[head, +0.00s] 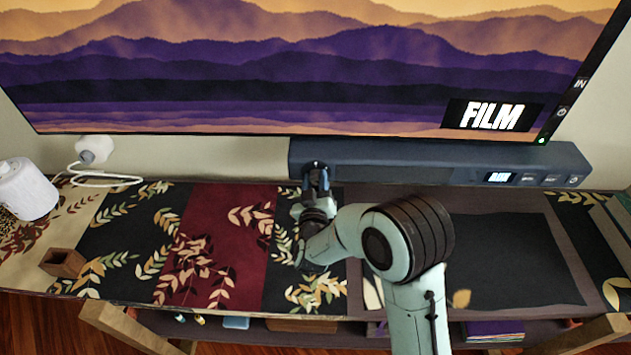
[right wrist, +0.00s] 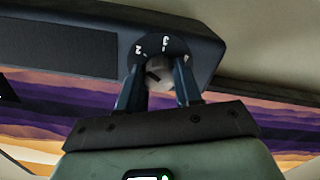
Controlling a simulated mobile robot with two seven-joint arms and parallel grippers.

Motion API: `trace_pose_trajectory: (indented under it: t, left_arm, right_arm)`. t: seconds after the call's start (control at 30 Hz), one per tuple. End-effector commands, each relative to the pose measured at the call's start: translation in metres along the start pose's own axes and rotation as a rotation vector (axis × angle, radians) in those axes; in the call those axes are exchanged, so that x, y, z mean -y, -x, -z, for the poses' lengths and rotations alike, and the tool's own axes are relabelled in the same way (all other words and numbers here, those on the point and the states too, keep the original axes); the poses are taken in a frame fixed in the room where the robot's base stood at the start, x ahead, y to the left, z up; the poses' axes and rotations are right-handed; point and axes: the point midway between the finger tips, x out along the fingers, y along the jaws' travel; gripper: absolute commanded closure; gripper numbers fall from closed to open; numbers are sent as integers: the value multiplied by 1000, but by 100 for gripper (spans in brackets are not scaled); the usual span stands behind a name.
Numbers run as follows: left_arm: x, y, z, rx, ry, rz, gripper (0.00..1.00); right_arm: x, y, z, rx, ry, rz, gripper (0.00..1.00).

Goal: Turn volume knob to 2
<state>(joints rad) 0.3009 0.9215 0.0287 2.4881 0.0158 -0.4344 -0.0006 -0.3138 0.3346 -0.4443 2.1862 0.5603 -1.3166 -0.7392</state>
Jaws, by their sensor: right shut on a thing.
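A dark blue-grey soundbar (head: 400,152) stands below the TV, and its left end carries the volume knob. In the right wrist view the knob (right wrist: 160,74) is a light round piece with a dark mark. A dark dial (right wrist: 152,46) with small white numerals curves around it; one on its left looks like a 2, the others are hard to read. My right gripper (head: 316,178) is at the soundbar's left end; its fingers (right wrist: 159,92) are shut on the knob from both sides and hide part of it. My left gripper is not in view.
The TV (head: 300,70) fills the back and shows FILM. A small lit display (head: 500,177) and buttons sit at the soundbar's right end. A patterned runner (head: 215,240) covers the shelf top. A white cylinder (head: 27,188) and small wooden box (head: 63,262) stand left.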

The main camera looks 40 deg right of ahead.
Motion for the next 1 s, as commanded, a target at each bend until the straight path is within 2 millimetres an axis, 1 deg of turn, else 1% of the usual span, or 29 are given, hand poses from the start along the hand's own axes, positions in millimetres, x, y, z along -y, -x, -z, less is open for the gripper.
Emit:
trace_pose_trajectory:
  t: [0.07,0.1,0.17,0.43,0.57,0.67,0.77,1.0]
  left_arm:
    - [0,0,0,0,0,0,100]
    - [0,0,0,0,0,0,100]
    - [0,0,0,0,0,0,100]
    - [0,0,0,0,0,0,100]
    - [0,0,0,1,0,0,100]
    - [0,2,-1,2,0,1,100]
    - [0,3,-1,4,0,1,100]
    - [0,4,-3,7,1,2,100]
  right_arm:
    - [1,1,0,1,0,3,96]
    - [1,1,0,2,1,3,59]
    - [1,0,0,1,1,2,40]
    - [0,0,0,1,1,1,40]
    - [1,6,0,0,0,2,40]
    - [1,20,0,2,0,3,40]
    - [2,42,1,2,1,6,40]
    - [2,99,0,1,1,8,40]
